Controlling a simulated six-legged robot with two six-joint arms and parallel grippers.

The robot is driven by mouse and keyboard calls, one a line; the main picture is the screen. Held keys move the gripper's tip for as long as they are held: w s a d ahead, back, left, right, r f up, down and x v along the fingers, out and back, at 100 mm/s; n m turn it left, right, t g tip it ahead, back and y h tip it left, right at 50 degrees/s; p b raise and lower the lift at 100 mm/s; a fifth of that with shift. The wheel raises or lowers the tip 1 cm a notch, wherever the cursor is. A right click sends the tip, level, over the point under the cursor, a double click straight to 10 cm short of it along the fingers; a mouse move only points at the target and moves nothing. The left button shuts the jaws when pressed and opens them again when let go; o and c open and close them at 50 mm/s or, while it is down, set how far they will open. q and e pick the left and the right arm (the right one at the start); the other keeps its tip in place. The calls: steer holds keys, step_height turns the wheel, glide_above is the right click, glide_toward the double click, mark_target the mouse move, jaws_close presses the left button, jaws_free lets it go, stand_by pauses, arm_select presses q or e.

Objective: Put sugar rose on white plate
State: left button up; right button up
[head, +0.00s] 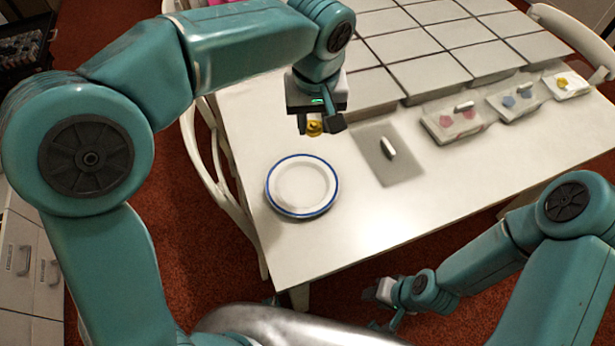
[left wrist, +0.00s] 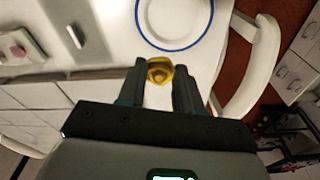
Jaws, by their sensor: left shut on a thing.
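A yellow sugar rose (head: 314,128) is held between the fingers of my left gripper (head: 319,124), which is shut on it above the table's left part. The rose also shows between the fingertips (left wrist: 160,70) in the left wrist view. The white plate (head: 302,186) with a blue rim lies flat and empty on the table, nearer to me than the gripper and a little left of it. It also shows in the left wrist view (left wrist: 173,14), just beyond the fingertips. My right gripper (head: 386,294) is low by the table's front edge, away from the plate; its fingers are too small to read.
A grey mat (head: 372,172) with a white handle-like piece (head: 388,148) lies right of the plate. Shallow boxes with pink (head: 440,133), blue (head: 512,108) and yellow (head: 568,86) flowers stand farther right. Large grey tiles (head: 430,73) cover the table's far part. White chairs (head: 215,165) flank the table.

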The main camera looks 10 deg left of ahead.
arm_select(q)
step_height(320, 180, down, 14)
steer(key=shift+w+b, duration=0.15)
steer(key=shift+b, duration=0.5)
step_height(320, 180, down, 4)
steer(key=shift+r, duration=0.2)
steer(key=shift+f, duration=0.35)
steer(key=shift+r, duration=0.1)
steer(key=shift+f+b, duration=0.2)
steer(key=shift+b, duration=0.2)
steer(key=o, duration=0.7)
steer(key=shift+r, duration=0.1)
